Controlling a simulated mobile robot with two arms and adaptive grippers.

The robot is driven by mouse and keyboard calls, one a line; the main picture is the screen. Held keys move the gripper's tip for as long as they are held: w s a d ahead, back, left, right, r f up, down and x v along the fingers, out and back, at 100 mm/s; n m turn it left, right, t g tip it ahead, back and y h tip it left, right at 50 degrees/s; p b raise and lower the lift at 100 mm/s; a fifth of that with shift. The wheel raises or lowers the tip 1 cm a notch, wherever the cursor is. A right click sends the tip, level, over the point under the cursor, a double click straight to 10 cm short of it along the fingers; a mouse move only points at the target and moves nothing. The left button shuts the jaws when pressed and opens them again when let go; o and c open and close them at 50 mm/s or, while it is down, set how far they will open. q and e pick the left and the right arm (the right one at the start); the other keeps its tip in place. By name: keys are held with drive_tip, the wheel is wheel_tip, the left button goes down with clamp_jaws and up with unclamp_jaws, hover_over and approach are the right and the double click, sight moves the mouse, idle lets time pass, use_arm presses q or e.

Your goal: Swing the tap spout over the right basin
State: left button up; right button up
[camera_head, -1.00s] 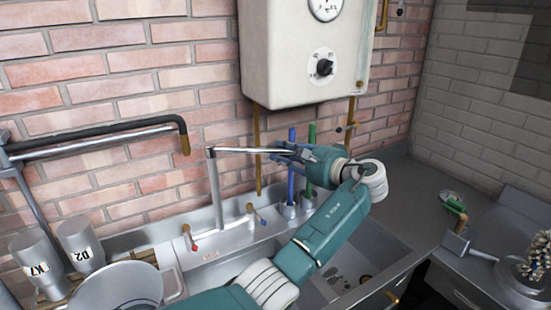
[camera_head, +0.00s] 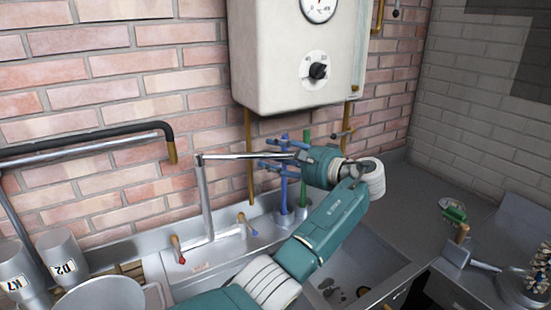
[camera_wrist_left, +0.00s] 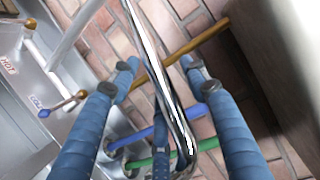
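The chrome tap has an upright riser (camera_head: 206,200) and a long spout (camera_head: 228,156) that reaches right along the wall in the head view. My left gripper (camera_head: 274,157) is at the spout's far end, its blue fingers spread above and below it. In the left wrist view the spout (camera_wrist_left: 155,60) runs between the parted fingers of the left gripper (camera_wrist_left: 160,68); whether any finger touches it I cannot tell. The right basin (camera_head: 385,257) is below and to the right, partly hidden by my left arm. The right gripper is out of view.
A white wall heater (camera_head: 283,50) hangs above the arm. Blue (camera_head: 284,190) and green (camera_head: 305,178) upright rods stand behind the gripper. Red (camera_head: 178,250) and blue (camera_head: 246,223) tap handles flank the riser. Cups stand at left. Bare counter (camera_head: 400,190) lies right.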

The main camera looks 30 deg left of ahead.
use_arm(q)
drive_tip(key=v, duration=1.2)
drive_tip(key=shift+s+r, duration=0.1)
